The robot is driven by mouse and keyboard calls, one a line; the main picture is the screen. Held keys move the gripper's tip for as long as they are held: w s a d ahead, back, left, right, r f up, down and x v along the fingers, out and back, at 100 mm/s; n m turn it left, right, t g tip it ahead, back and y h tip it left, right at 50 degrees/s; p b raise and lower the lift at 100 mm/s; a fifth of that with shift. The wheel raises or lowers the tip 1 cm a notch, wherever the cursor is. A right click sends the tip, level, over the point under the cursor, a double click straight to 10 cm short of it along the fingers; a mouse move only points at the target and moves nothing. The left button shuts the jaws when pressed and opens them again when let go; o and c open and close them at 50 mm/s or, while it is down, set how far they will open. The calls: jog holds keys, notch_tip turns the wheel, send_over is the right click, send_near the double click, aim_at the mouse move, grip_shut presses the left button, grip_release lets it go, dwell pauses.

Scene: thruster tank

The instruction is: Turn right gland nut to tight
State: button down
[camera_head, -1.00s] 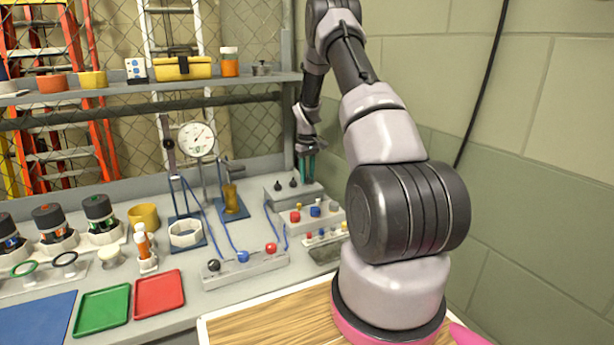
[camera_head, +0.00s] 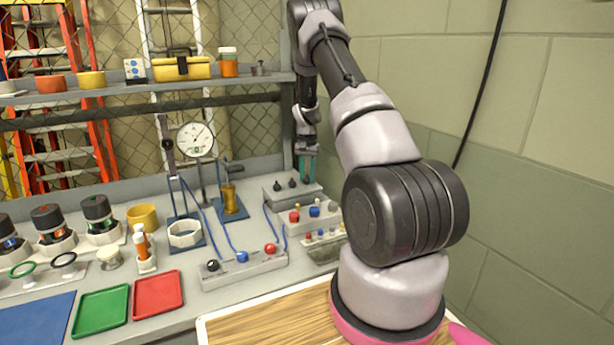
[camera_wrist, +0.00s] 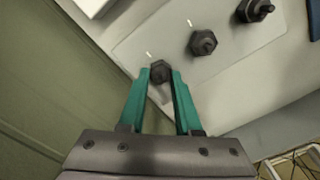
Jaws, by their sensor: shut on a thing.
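The right gland nut (camera_wrist: 160,72) is a dark hex nut on a light grey plate (camera_wrist: 220,65); it shows in the wrist view between the teal fingertips of my gripper (camera_wrist: 161,82). The fingers are shut on its sides. A white tick mark is on the plate just beyond it. In the head view my gripper (camera_head: 306,168) points down at the right end of the grey block (camera_head: 290,197), and the fingers hide that nut. Two more dark nuts show to its left on the block, the middle one (camera_head: 292,183) and the left one (camera_head: 277,186).
A grey block with red and blue knobs (camera_head: 312,216) stands in front of the nut block. A dial gauge (camera_head: 195,139) and a brass cylinder on a blue base (camera_head: 230,199) stand to the left. A shelf post (camera_head: 287,110) and the block wall (camera_head: 400,80) are close to my arm.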

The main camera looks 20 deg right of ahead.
jog(key=shift+m, duration=1.4)
jog(key=c, duration=0.6)
grip_release()
jog(key=shift+r, duration=0.15)
notch_tip(320, 180, up, 11)
jog(key=shift+f, duration=0.2)
